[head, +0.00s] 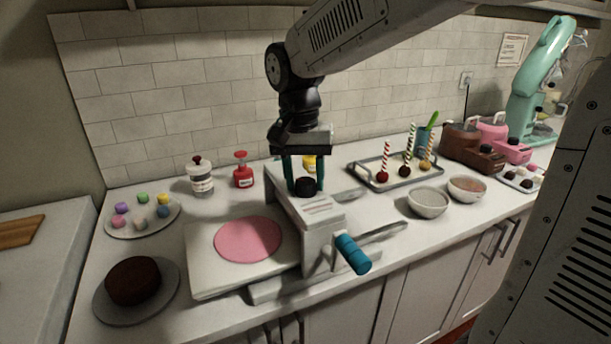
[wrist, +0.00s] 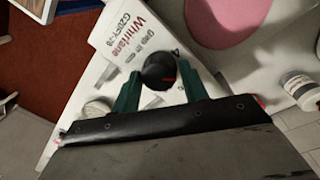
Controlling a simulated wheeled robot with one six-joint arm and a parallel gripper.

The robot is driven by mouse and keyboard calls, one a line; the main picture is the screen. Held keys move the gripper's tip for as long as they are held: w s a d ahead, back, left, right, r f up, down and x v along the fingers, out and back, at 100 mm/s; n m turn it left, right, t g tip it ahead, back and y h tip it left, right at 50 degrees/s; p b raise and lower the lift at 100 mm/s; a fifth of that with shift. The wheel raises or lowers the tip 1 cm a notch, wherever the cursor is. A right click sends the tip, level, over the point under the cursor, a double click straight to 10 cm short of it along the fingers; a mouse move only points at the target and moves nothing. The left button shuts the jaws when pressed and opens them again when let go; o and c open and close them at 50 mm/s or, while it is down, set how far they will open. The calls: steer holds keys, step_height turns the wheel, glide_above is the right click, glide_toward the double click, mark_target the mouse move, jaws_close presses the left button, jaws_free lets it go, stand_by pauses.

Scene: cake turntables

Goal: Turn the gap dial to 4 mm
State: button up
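The gap dial is a round black knob (head: 305,187) on top of the white dough sheeter (head: 318,212). The knob also shows in the wrist view (wrist: 158,70), with a small red mark on its near side. My gripper (head: 305,182) points down over the sheeter. Its green fingers stand on either side of the knob, and they show in the wrist view too (wrist: 160,75). Small gaps seem to remain between fingers and knob; I cannot tell whether either touches.
A pink dough disc (head: 248,240) lies on the sheeter's left bed. A blue crank handle (head: 353,254) sticks out in front. A red bottle (head: 243,175) and a white bottle (head: 200,180) stand behind. A cake-pop tray (head: 365,181) and bowls (head: 428,204) are on the right.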

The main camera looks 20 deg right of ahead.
steer(key=c, duration=0.5)
steer(key=shift+n, duration=0.4)
steer(key=n, duration=0.3)
steer(key=shift+n+t, duration=0.3)
steer(key=shift+n, duration=2.2)
steer(key=o, duration=1)
steer(key=shift+r, duration=0.1)
